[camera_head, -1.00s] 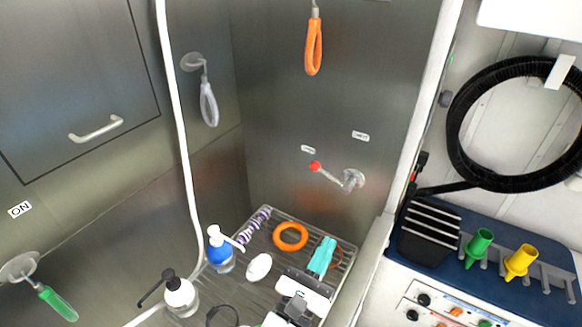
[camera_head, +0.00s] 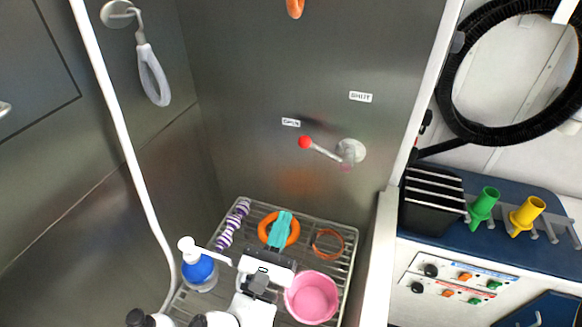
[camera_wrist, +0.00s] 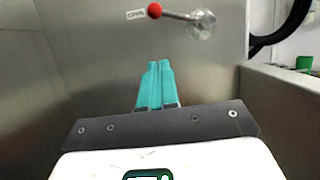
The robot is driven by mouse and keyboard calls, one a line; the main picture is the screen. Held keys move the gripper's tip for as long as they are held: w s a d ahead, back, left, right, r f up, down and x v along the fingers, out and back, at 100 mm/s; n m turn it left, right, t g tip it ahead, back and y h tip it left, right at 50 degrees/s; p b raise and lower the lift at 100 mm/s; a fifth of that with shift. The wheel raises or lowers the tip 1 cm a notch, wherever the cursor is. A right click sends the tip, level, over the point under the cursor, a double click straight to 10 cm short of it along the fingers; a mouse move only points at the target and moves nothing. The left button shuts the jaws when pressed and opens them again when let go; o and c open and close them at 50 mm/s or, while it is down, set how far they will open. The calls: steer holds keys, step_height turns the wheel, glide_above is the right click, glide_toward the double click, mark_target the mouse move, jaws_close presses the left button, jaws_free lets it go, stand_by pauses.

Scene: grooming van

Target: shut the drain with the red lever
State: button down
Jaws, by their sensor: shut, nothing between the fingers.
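The red lever (camera_head: 305,142) is a short metal arm with a red ball end. It is mounted on a round plate (camera_head: 351,150) on the steel wall and points left, slightly up, toward the OPEN label (camera_head: 291,122). The SHUT label (camera_head: 361,97) is above the plate. In the wrist view the lever's red ball (camera_wrist: 155,10) is at the top, beyond the fingertips. My gripper (camera_head: 284,214) has teal fingers, shut and empty, below the lever and apart from it. The fingers also show shut in the wrist view (camera_wrist: 159,64).
Below is a wire rack (camera_head: 345,232) with an orange ring (camera_head: 266,228), a pink bowl (camera_head: 311,297), a striped purple item (camera_head: 233,224) and a blue pump bottle (camera_head: 198,268). A white hose (camera_head: 118,130) hangs at left. A white wall edge (camera_head: 385,225) stands at right.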

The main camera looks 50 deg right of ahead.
steer(key=shift+w+f, duration=0.15)
steer(key=r+p+x, duration=0.1)
steer(key=p+x, duration=0.2)
steer(key=x, duration=0.3)
steer(key=a+r+p+x, duration=0.1)
steer(key=p+x, duration=0.2)
steer(key=x, duration=0.3)
steer(key=shift+d+r, duration=0.4)
steer(key=shift+r, duration=0.15)
